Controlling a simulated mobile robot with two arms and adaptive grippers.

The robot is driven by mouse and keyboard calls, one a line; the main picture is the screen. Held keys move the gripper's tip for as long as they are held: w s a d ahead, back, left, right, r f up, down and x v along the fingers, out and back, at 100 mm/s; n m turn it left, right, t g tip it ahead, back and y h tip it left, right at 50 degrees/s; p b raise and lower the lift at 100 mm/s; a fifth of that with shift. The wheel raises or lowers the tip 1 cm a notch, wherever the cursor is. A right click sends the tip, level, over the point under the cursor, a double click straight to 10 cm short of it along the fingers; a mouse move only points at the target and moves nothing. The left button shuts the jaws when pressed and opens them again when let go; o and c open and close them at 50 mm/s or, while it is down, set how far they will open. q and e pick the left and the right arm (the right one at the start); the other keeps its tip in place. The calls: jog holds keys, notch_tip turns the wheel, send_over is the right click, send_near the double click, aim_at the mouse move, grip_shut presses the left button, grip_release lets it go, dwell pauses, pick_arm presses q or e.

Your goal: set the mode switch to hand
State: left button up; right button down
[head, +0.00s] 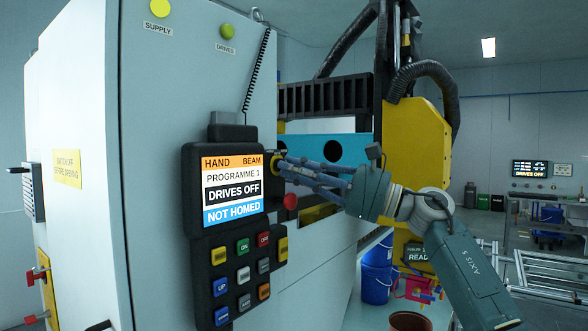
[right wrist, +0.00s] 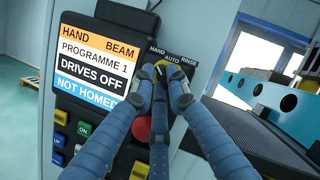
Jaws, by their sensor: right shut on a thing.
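The mode switch (right wrist: 161,67) is a small yellow knob beside the screen in the right wrist view, under the labels HAND, AUTO and RINSE (right wrist: 172,56). My right gripper (right wrist: 163,85) has blue segmented fingers closed around the knob, covering much of it, so I cannot tell clearly which label it points to. In the head view, my right gripper (head: 282,168) reaches in from the right to the pendant's edge. The pendant screen (head: 232,190) reads HAND, BEAM, PROGRAMME 1, DRIVES OFF and NOT HOMED. My left gripper is not in view.
A red round button (head: 290,202) sits just below the switch, close to my fingers. Several coloured push buttons (head: 243,246) fill the lower pendant. A yellow machine part (head: 418,150) and blue buckets (head: 376,282) stand to the right.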

jog(key=shift+f, duration=0.1)
jog(key=c, duration=1.7)
grip_release()
jog(key=v, duration=1.2)
jog(key=shift+f, duration=0.1)
